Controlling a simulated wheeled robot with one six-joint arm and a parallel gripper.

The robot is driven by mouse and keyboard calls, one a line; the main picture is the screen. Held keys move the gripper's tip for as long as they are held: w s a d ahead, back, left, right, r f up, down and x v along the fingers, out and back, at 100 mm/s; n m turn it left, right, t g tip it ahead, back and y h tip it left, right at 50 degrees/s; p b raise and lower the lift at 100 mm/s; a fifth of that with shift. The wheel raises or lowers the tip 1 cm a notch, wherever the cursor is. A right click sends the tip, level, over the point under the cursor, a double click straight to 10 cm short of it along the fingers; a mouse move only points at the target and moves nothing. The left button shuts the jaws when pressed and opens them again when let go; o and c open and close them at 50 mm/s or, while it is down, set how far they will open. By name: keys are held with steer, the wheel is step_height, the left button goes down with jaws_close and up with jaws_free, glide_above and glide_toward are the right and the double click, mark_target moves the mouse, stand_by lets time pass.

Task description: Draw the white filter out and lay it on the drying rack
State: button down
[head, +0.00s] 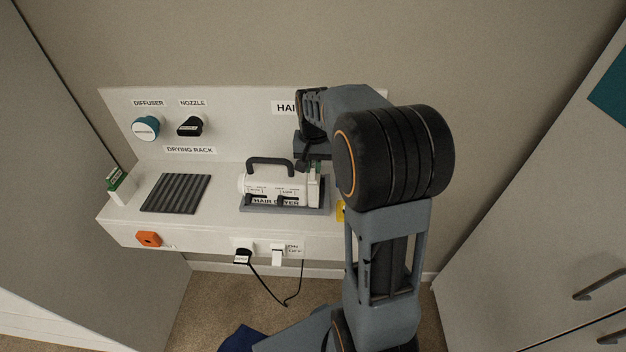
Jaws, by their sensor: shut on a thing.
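The white hair dryer (262,187) lies on a grey base on the shelf, with a dark handle on top. At its right end is an upright white piece (313,187), seemingly the filter, with a bit of green near its top. My gripper (306,162) is over that end, pointing down and shut on what seems to be the filter's top. My arm and gripper hide much of the grip, and I cannot tell how far the filter is out. The drying rack (175,194) is a dark ribbed mat left of the dryer, and it is bare.
A white block with a green label (119,186) stands at the shelf's left end. A teal diffuser (146,128) and black nozzle (189,127) hang on the back panel. A plug (242,257) with a cord and a switch (278,256) are on the front. Cabinets flank the shelf.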

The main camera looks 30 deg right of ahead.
steer(key=shift+r+p, duration=0.7)
steer(key=shift+r, duration=0.1)
stand_by(0.5)
steer(key=shift+r+p, duration=2.65)
steer(key=shift+r, duration=0.6)
steer(key=shift+s+a, duration=0.1)
steer(key=shift+s, duration=0.05)
